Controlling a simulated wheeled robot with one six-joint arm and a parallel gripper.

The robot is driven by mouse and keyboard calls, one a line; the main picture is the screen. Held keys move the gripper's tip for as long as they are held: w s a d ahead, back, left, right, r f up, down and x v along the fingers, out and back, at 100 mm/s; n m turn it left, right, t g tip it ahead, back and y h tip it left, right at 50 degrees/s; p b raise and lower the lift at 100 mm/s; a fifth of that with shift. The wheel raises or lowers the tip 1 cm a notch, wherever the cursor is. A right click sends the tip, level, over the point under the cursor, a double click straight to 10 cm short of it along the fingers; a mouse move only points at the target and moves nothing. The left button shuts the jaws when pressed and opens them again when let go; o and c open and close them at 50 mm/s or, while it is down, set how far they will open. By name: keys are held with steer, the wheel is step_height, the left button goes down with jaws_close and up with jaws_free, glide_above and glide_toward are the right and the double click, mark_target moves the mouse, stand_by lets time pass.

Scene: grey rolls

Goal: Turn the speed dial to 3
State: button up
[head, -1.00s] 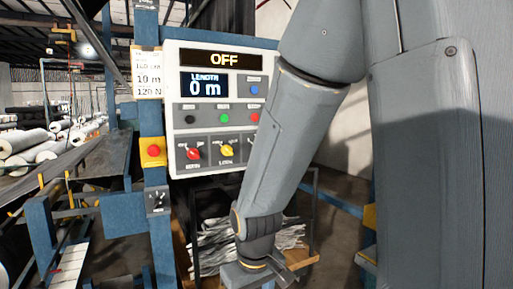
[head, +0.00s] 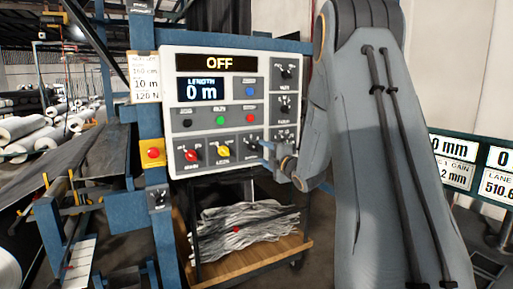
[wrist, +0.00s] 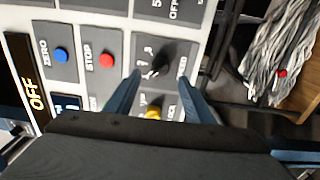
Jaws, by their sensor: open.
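The speed dial (wrist: 152,66) is a black knob with a white pointer on a grey plate, partly labelled "EED" in the wrist view. Small marks surround it, but the pointed-at setting is too small to read. In the head view the dial (head: 251,145) sits in the bottom row, right of the yellow knob. My gripper (wrist: 159,80) is open, with one blue finger on either side of the dial in the wrist view; contact cannot be told. In the head view my gripper (head: 266,153) is at the panel's lower right, beside the dial.
The control panel (head: 215,98) reads OFF and 0 m. A red knob (head: 192,155), a yellow knob (head: 222,152), coloured buttons and more black dials sit close by. A red button on a yellow box (head: 153,153) is at left. A wooden cart (head: 250,262) stands below.

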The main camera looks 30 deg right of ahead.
mark_target(255, 148)
steer(key=w+p, duration=0.1)
steer(key=w, duration=0.2)
steer(key=w+p, duration=0.1)
steer(key=w, duration=0.2)
steer(key=shift+w+a, duration=0.2)
steer(key=shift+w, duration=0.2)
steer(key=shift+c, duration=0.3)
steer(key=c, duration=1)
